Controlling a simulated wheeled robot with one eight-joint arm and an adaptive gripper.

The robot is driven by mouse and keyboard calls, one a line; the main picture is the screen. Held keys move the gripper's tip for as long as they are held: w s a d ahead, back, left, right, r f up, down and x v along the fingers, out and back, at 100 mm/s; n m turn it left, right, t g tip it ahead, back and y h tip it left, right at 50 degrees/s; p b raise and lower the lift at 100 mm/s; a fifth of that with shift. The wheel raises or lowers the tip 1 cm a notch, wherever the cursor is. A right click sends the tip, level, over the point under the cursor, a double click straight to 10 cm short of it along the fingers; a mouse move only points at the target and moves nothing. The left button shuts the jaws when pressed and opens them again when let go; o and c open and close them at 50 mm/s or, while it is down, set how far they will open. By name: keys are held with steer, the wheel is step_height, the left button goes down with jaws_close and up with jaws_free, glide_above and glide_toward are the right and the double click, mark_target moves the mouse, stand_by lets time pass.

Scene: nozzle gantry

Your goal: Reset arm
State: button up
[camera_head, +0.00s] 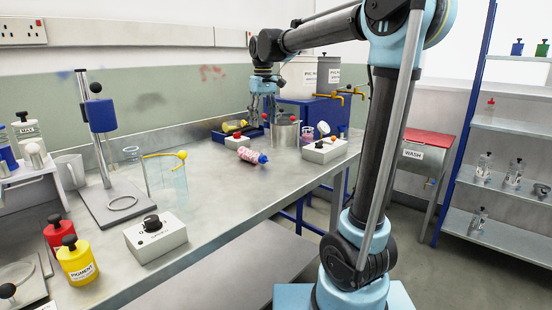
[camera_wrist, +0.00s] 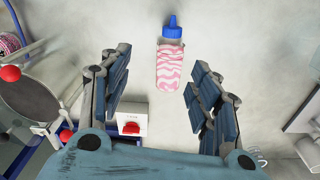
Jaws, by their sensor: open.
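My gripper (camera_wrist: 160,95) is open and empty in the wrist view, its two blue-padded fingers spread wide apart. A pink-and-white wavy bottle with a blue cap (camera_wrist: 170,66) lies on the bench between and beyond the fingers, apart from them. In the head view my gripper (camera_head: 263,112) hangs from my arm above the far part of the bench. The same bottle (camera_head: 250,155) lies there on its side, to the front left of a metal pot. My arm crosses the right middle of the view and hides part of the back.
A white switch box (camera_head: 323,151) is at the bench's right edge. A stand with a blue head (camera_head: 102,115) and pigment bottles (camera_head: 77,262) are at left. Mid-bench is fairly clear.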

steer(key=s+d+f+m, duration=0.1)
steer(key=s+d+f, duration=0.2)
steer(key=s+d, duration=0.1)
steer(key=s+d+f+m, duration=0.1)
steer(key=s+d+f, duration=0.2)
steer(key=s+d, duration=0.2)
steer(key=s+d+f+m+t, duration=0.1)
steer(key=s+d+f, duration=0.3)
steer(key=d, duration=0.3)
steer(key=shift+s+d+m, duration=0.3)
steer(key=shift+s+m, duration=0.1)
steer(key=shift+s, duration=0.3)
steer(key=s+d+f+m, duration=0.2)
steer(key=s+d+f, duration=0.1)
steer(key=s+f, duration=0.4)
steer(key=s+d+f+m, duration=0.1)
steer(key=s+d+f, duration=0.3)
steer(key=s+f, duration=0.3)
step_height(320, 180, down, 3)
steer(key=shift+f+m+t, duration=0.1)
steer(key=shift+m+t, duration=0.3)
steer(key=shift+s+d, duration=0.1)
steer(key=shift+w+f, duration=0.15)
steer(key=shift+w, duration=0.3)
